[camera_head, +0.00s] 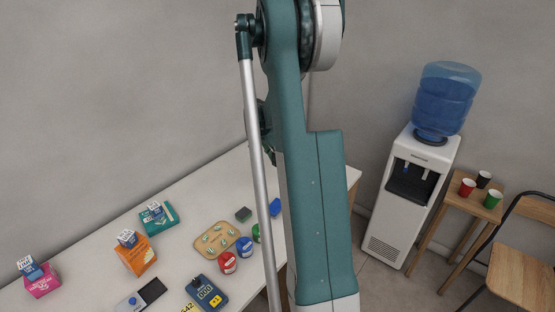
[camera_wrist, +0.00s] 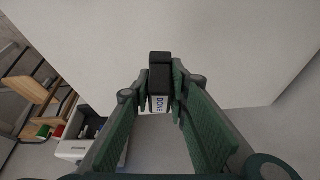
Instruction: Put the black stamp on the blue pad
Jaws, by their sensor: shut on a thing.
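My gripper (camera_wrist: 160,88) is shut on a black stamp (camera_wrist: 160,59) in the wrist view. The stamp sits between the fingertips, with a white label reading "DONE" facing the camera. In the head view my arm hides the gripper and the stamp. A small blue block (camera_head: 275,207), which looks like the blue pad, lies on the counter (camera_head: 190,216) beside my arm and is partly covered by it. No blue pad can be made out in the wrist view.
A dark green block (camera_head: 243,214), a tan tray (camera_head: 217,239) of small items, and red (camera_head: 228,263), blue (camera_head: 245,247) and green round containers stand close by. A water dispenser (camera_head: 412,190) stands right.

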